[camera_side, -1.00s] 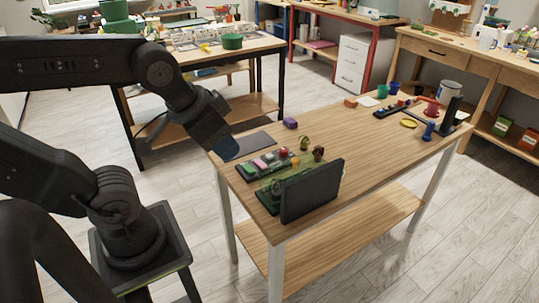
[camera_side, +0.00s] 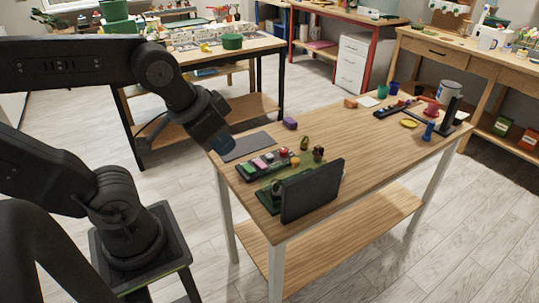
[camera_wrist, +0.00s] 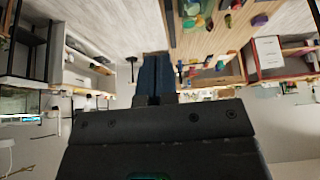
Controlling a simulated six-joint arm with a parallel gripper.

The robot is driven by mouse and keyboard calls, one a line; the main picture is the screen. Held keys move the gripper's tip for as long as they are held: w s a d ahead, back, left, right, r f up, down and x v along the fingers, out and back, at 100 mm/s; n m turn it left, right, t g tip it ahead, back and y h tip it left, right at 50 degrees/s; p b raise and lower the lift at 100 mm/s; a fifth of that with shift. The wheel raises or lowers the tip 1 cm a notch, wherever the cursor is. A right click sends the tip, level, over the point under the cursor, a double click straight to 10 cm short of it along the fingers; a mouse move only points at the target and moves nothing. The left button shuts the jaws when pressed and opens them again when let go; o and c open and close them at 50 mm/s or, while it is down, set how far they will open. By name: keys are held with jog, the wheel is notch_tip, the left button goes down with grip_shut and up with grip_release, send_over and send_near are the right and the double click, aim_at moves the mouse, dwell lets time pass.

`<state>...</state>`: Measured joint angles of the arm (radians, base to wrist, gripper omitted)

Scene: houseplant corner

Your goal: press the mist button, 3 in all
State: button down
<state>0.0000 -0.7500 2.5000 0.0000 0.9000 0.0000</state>
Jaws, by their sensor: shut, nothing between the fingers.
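I cannot tell which is the mist button. My gripper (camera_side: 222,148) is shut and empty. It hangs above and left of the panel, by the grey mat (camera_side: 250,146), apart from the buttons. In the wrist view the two dark blue fingers (camera_wrist: 157,72) are together, with the table (camera_wrist: 190,45) beyond them at the top right.
A dark upright screen (camera_side: 312,190) stands at the table's front edge, with a green board (camera_side: 266,197) beside it. A green object (camera_side: 305,143), a brown object (camera_side: 319,153) and a purple block (camera_side: 290,122) stand nearby. The middle of the table is clear.

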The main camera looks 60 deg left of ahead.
dwell(0.4)
jog(key=m+t+y, duration=0.1)
jog(key=m+t, duration=0.3)
jog(key=m, duration=0.4)
send_over(270, 156)
notch_tip(270, 156, down, 18)
jog(key=shift+f, duration=4.35)
jog(key=shift+f, duration=0.1)
